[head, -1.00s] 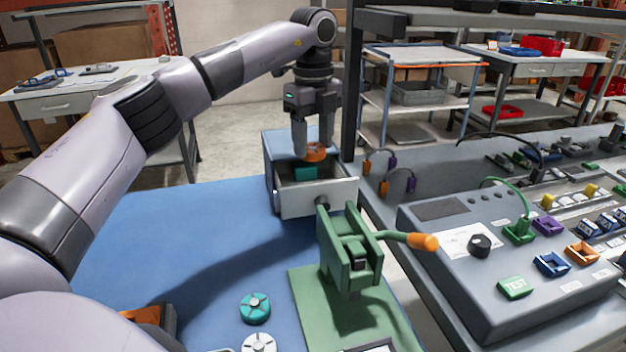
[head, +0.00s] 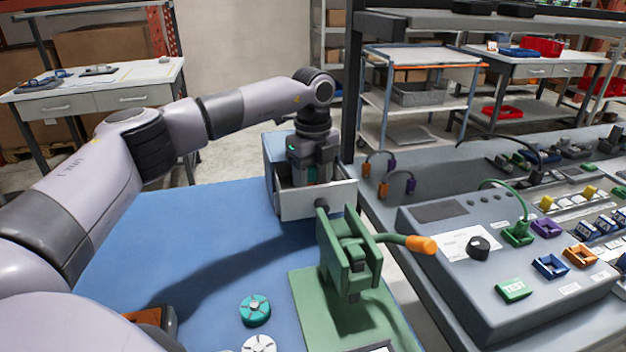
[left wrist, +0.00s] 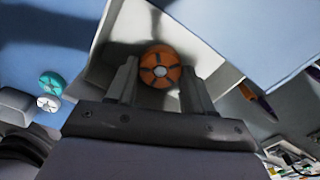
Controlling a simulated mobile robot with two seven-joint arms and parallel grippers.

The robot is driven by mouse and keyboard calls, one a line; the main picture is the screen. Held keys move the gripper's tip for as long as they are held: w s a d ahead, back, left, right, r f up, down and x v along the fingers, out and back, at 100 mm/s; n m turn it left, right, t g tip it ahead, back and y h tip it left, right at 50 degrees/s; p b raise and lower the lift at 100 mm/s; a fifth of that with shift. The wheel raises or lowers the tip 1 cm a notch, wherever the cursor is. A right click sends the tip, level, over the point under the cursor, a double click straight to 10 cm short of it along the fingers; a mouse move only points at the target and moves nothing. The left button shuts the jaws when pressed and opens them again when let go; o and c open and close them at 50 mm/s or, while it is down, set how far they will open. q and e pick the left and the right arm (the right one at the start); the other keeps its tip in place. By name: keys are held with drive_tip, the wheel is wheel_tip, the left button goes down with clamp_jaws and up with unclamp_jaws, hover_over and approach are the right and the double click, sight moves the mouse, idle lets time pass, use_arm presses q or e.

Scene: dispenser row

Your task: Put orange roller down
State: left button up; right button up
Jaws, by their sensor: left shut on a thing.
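My left gripper (head: 309,178) reaches down into the open drawer (head: 318,203) of the box on the blue table; its fingertips are hidden behind the drawer front in the head view. In the left wrist view the gripper (left wrist: 160,75) is shut on the orange roller (left wrist: 160,67), a round piece with dark spokes and a pale hub. The roller is inside the light drawer walls; I cannot tell whether it touches the drawer floor. It is hidden in the head view. My right gripper is not in view.
A green press (head: 350,255) with an orange-tipped lever stands in front of the drawer. A teal roller (head: 255,310) and a white roller (head: 259,344) lie on the blue table (head: 190,235). A grey control panel (head: 500,260) is at the right.

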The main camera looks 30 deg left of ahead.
use_arm(q)
drive_tip(key=o, duration=1)
drive_tip(key=shift+f, duration=0.1)
drive_tip(key=shift+o, duration=0.2)
wheel_tip(320, 180, up, 12)
drive_tip(key=shift+r, duration=0.2)
drive_tip(key=shift+f, duration=0.1)
